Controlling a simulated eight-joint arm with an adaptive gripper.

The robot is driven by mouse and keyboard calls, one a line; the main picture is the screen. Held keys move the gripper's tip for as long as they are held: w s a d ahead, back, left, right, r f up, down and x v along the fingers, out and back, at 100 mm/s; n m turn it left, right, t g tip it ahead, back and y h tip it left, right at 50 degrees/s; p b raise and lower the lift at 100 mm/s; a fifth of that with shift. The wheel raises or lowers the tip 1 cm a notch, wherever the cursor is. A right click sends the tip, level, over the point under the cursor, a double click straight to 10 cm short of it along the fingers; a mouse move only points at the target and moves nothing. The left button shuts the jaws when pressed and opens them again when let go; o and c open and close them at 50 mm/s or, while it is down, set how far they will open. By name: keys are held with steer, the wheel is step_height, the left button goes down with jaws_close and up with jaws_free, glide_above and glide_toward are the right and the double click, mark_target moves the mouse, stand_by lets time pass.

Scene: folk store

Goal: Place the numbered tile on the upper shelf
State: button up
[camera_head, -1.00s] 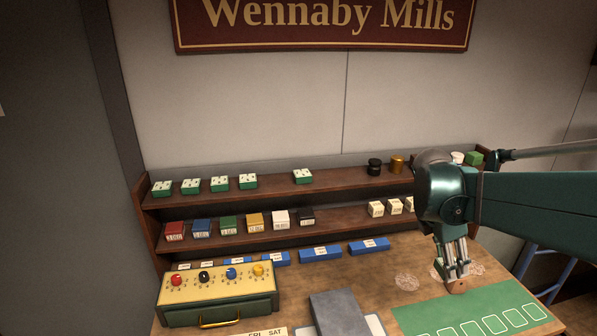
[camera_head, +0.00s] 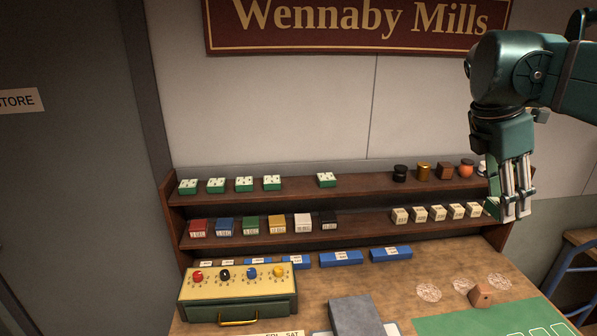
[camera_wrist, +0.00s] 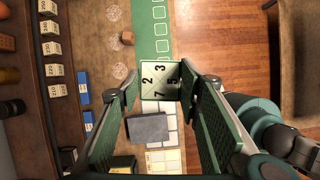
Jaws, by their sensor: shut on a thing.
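My gripper (camera_head: 516,205) is shut on the numbered tile (camera_wrist: 160,80) and holds it in the air at the right end of the shelves. In the wrist view the tile's pale face shows 2, 3, 5 and 7 between the fingers. In the head view the fingers hide most of it. The upper shelf (camera_head: 365,187) carries a row of white-topped green tiles (camera_head: 244,184) at its left. A gap separates them from a single similar tile (camera_head: 326,180).
Dark, gold, brown and orange pieces (camera_head: 424,172) stand on the upper shelf's right. The lower shelf (camera_head: 365,222) holds coloured boxes and cream blocks. A knobbed box (camera_head: 237,292), grey block (camera_head: 356,315), wooden piece (camera_head: 481,295) and green mat (camera_head: 447,324) are on the table.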

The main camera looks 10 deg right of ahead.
steer(key=shift+w+a+r, duration=0.1)
steer(key=shift+w+r, duration=0.05)
steer(key=shift+r, duration=0.4)
steer(key=shift+w+a+r, duration=0.1)
steer(key=shift+w+r, duration=0.05)
steer(key=shift+r, duration=0.35)
steer(key=w+a+r+n+p, duration=0.1)
steer(key=w+a+p, duration=0.1)
steer(key=w+a, duration=0.45)
steer(key=w+a+r+n+t+p, duration=0.1)
steer(key=w+a, duration=0.3)
steer(key=w, duration=0.6)
steer(key=w+a+r+n+p, duration=0.1)
steer(key=w+a+p, duration=0.1)
steer(key=w+a, duration=0.45)
steer(key=w+a+f+n+t+p, duration=0.1)
steer(key=w+a+f+p, duration=0.1)
steer(key=w+a, duration=0.8)
steer(key=w+a+f+n+p, duration=0.1)
steer(key=w+a+n+p, duration=0.1)
steer(key=w+a, duration=0.8)
steer(key=s+a+f, duration=0.1)
steer(key=a+f, duration=0.2)
steer(key=f, duration=0.2)
steer(key=shift+s+f, duration=0.2)
steer(key=shift+s, duration=0.15)
steer(key=shift+f, duration=0.1)
steer(key=shift+f, duration=2.8)
